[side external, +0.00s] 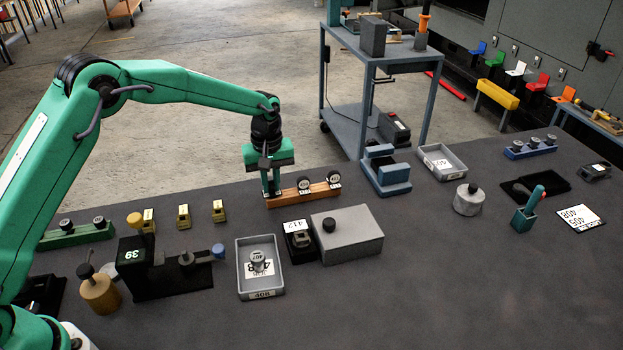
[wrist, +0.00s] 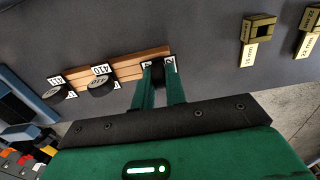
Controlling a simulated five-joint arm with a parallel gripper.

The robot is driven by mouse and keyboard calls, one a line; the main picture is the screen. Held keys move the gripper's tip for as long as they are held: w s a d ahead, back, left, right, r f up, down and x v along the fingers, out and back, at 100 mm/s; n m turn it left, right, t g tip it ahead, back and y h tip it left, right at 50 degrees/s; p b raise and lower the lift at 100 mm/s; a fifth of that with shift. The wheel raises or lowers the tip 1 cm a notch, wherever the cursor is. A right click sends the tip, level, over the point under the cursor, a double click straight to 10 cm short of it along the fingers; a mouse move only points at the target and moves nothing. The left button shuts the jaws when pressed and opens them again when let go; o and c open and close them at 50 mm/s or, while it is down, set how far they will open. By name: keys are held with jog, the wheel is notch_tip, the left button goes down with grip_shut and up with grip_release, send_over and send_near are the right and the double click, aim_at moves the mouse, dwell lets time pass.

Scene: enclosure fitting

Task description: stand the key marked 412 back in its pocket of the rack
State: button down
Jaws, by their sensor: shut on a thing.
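The wooden rack (side external: 318,193) lies on the dark table with two round dark keys standing in it. In the wrist view the rack (wrist: 126,68) carries white labels beside these keys (wrist: 102,84). My gripper (side external: 271,192) is at the rack's left end in the side view. In the wrist view its two green fingers (wrist: 160,74) are shut on a dark key (wrist: 158,74) at the rack's right end. The fingers cover much of this key, and its number is not readable. I cannot tell whether it is seated in the pocket.
A black holder with a 412 label (side external: 297,226) and a grey box (side external: 348,236) stand in front of the rack. A grey tray (side external: 261,282) holds a round-topped part. Yellow blocks (side external: 183,216) stand to the left, a blue fixture (side external: 385,172) to the right.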

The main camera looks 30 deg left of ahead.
aim_at(270, 181)
jog(key=shift+f, duration=0.25)
jog(key=c, duration=1.4)
grip_release()
jog(key=shift+o, duration=0.2)
jog(key=shift+r, duration=0.15)
jog(key=shift+r, duration=3.75)
jog(key=shift+r, duration=0.1)
